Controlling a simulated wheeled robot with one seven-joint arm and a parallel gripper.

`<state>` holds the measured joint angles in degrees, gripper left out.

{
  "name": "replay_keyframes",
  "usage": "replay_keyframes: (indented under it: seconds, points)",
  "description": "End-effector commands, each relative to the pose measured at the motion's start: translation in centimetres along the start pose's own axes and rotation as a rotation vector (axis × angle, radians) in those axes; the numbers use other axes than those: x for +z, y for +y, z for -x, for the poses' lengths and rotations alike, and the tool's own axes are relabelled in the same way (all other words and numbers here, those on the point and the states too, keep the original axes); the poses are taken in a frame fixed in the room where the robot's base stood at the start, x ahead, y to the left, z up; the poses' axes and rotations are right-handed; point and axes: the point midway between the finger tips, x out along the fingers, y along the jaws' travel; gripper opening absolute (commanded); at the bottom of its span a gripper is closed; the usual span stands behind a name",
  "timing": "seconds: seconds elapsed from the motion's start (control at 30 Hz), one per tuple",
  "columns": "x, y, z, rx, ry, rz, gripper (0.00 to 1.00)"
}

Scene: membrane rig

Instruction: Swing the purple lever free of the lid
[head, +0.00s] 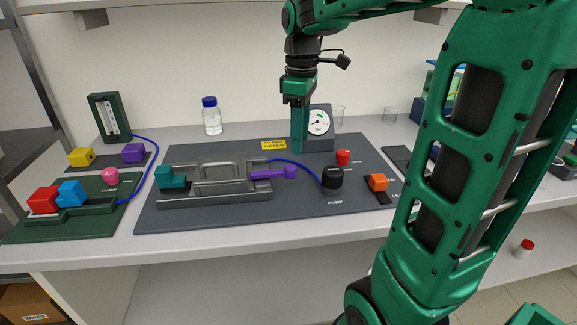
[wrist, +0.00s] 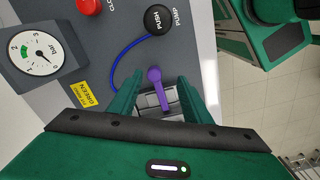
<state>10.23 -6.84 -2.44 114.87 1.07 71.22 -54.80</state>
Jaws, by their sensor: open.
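The purple lever (head: 272,173) lies low at the right end of the grey lid (head: 222,172), its knobbed end pointing right, away from the lid. In the wrist view the lever (wrist: 160,92) shows between my two green fingers. My gripper (head: 299,148) points down, open and empty, above and behind the lever in the head view; the wrist view also shows my gripper (wrist: 160,82). The gap between fingertips and lever is hard to judge. Part of the lid (wrist: 150,104) shows beneath the fingers.
A gauge (head: 318,122) stands behind my gripper. A blue tube (head: 302,167) runs from the lid to the pump. The grey panel's front is clear.

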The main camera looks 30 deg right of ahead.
Motion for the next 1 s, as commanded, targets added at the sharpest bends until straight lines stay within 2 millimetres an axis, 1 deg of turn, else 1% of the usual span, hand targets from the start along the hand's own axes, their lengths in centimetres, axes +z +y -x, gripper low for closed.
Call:
replay_keyframes:
  seconds: [0.03,0.1,0.17,0.27,0.37,0.6,0.8,1.0]
  points:
    - [-1.1,0.5,0.3,0.000,0.001,0.060,0.44]
    - [-2.0,0.9,0.6,-0.002,0.002,0.124,0.44]
    - [-2.4,1.0,0.7,-0.003,0.003,0.154,0.44]
    - [-2.6,1.1,0.3,-0.004,0.002,0.170,0.44]
    - [-2.5,1.0,-0.8,-0.006,0.001,0.168,0.44]
    - [-2.5,1.0,-5.0,-0.006,0.001,0.165,0.44]
    - [-2.5,1.0,-8.1,-0.006,0.001,0.164,0.44]
    - [-2.5,1.0,-9.7,-0.003,0.002,0.164,0.44]
